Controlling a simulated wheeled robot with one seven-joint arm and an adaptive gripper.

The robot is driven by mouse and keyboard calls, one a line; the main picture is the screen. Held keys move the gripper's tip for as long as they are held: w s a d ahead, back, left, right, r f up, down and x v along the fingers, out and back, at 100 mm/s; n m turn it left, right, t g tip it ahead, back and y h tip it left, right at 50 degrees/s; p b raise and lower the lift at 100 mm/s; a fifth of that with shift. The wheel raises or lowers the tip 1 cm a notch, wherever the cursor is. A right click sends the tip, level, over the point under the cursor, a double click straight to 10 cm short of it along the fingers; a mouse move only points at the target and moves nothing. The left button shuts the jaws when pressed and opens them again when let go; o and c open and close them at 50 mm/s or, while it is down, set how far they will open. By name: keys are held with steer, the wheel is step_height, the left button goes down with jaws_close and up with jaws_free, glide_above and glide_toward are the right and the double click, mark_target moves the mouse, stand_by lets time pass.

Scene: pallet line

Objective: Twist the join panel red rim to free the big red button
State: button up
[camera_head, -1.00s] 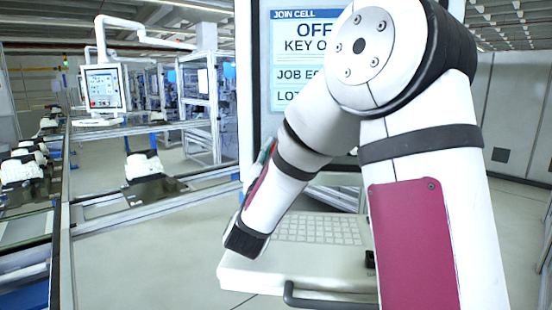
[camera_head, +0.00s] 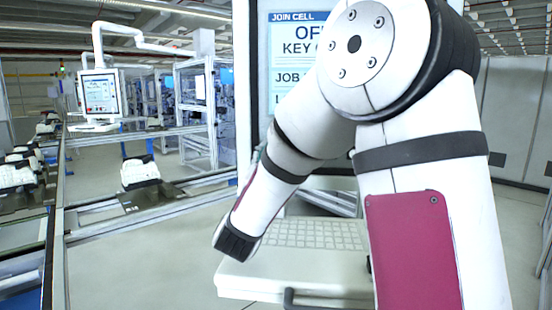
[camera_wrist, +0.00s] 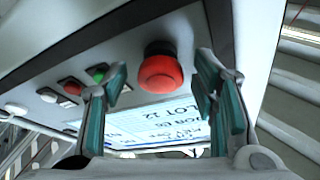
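My gripper (camera_wrist: 163,70) is open, with one teal-padded finger to the left of the button and one to the right in the picture. Gaps show on both sides, and neither finger visibly touches it. I cannot tell how far the fingertips reach along it. In the head view the join panel screen (camera_head: 290,45) reads "JOIN CELL"; my arm covers part of it and hides the gripper and button.
Beside the red button sit a green button (camera_wrist: 97,73), a smaller red button (camera_wrist: 72,88) and white ones. A keyboard shelf (camera_head: 290,270) with a handle juts out below the screen. A conveyor (camera_head: 150,205) carrying a white part runs at left.

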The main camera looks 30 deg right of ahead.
steer(key=v, duration=0.7)
steer(key=shift+a+f, duration=0.15)
steer(key=shift+a, duration=0.05)
steer(key=shift+s, duration=0.15)
stand_by(0.4)
